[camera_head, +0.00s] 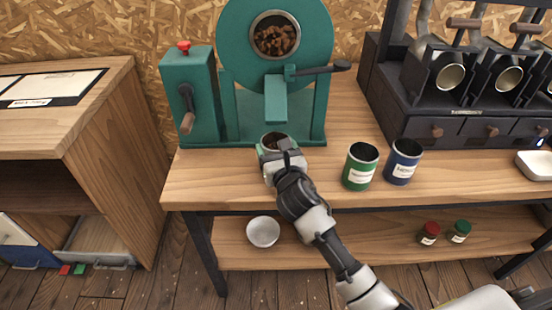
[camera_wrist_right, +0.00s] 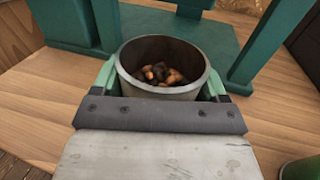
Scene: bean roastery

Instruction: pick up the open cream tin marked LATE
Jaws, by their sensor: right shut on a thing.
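Whether the tin touches the table is hidden. My left gripper is not in view.
The green roaster (camera_head: 230,110) stands close behind the tin. A green tin (camera_head: 358,176) and a blue tin (camera_head: 402,170) stand to the right. A dark machine (camera_head: 440,125) is at the back right. A white bowl (camera_head: 263,232) and two small jars are on the lower shelf.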

